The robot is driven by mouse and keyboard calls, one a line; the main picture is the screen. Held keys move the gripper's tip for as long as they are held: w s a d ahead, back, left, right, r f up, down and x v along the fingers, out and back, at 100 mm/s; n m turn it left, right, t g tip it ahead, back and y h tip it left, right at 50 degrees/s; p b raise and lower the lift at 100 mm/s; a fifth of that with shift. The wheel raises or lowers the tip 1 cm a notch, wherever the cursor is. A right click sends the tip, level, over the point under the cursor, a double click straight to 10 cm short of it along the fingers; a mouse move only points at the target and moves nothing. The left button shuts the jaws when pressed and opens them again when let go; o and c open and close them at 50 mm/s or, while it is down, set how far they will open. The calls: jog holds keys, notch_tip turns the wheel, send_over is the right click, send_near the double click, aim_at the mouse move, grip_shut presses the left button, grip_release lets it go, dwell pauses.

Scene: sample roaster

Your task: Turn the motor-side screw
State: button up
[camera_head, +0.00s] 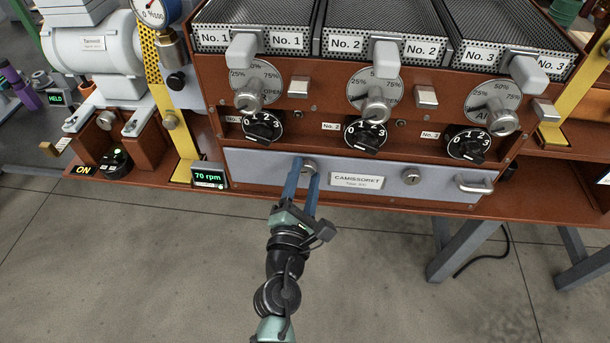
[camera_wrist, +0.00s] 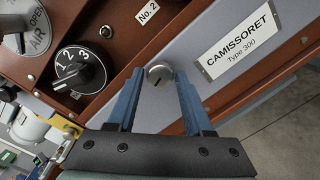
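The motor-side screw (camera_head: 309,164) is a round silver head on the left part of the grey front panel (camera_head: 255,165), on the same side as the motor (camera_head: 95,50). In the wrist view the screw (camera_wrist: 159,72) shows a short dark slot. My gripper (camera_head: 306,172) reaches up to the panel with its two blue fingers on either side of the screw. In the wrist view my gripper (camera_wrist: 159,78) is open, with a small gap between each fingertip and the screw head. A second, similar screw (camera_head: 411,176) sits right of the CAMISSORET plate (camera_head: 356,181).
Several numbered black dials, such as the left one (camera_head: 262,126), sit just above the panel. A metal handle (camera_head: 474,185) sticks out at the panel's right end. A 70 rpm display (camera_head: 209,175) stands at the left. The floor in front is clear.

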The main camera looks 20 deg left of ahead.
grip_shut()
jog(key=m, duration=0.4)
jog(key=shift+m, duration=0.4)
jog(key=m+p, duration=0.1)
jog(key=m, duration=0.4)
jog(key=shift+r+g, duration=0.1)
jog(key=shift+g, duration=0.3)
jog(key=m+p, duration=0.1)
jog(key=m, duration=0.4)
jog(key=shift+d+y, duration=0.1)
jog(key=shift+y, duration=0.2)
jog(key=m+p, duration=0.2)
jog(key=m, duration=0.3)
jog(key=shift+y, duration=0.3)
